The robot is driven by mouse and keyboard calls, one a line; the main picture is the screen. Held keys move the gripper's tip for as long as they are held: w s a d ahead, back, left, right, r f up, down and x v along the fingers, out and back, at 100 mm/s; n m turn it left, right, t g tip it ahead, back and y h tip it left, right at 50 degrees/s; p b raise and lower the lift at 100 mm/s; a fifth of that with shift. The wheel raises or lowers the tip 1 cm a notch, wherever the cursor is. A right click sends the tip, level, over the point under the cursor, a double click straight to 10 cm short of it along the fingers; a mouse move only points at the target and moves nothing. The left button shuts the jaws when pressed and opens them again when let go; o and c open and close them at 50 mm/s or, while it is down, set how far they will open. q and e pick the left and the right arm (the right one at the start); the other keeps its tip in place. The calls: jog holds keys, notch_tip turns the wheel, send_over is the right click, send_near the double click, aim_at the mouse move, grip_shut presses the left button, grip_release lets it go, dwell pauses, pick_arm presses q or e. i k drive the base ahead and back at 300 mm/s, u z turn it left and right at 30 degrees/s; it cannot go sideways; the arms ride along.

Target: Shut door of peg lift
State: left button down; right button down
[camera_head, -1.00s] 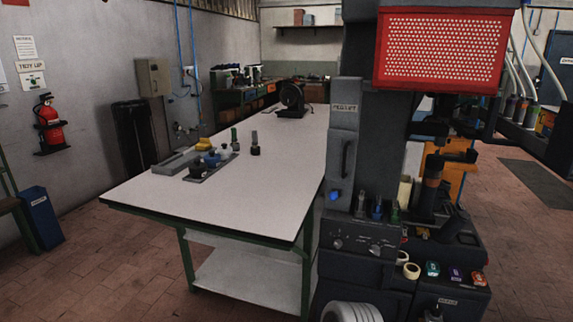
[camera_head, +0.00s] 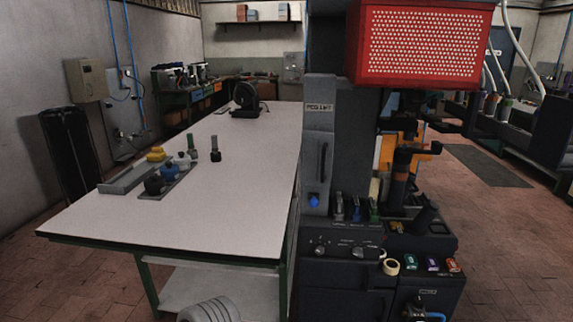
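The heel press stands right of the table, with a red perforated guard (camera_head: 420,42) at its top. The peg lift door (camera_head: 314,140) is a tall, narrow grey panel on the left of the press. It carries a "PEG LIFT" label, a dark upright handle (camera_head: 323,161) and a blue part (camera_head: 314,201) near its bottom. From this angle I cannot tell whether the door stands ajar or flush. A pale ribbed shape (camera_head: 210,311) at the bottom edge is cut off.
A white-topped table (camera_head: 235,200) with bottles and a tray (camera_head: 130,178) fills the left. Knobs (camera_head: 320,250), small levers and a tape roll (camera_head: 391,267) sit low on the press front. Brick floor is open at the lower left and right.

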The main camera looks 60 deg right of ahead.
aim_at(317, 146)
jog(key=i, duration=0.35)
jog(key=z, duration=0.95)
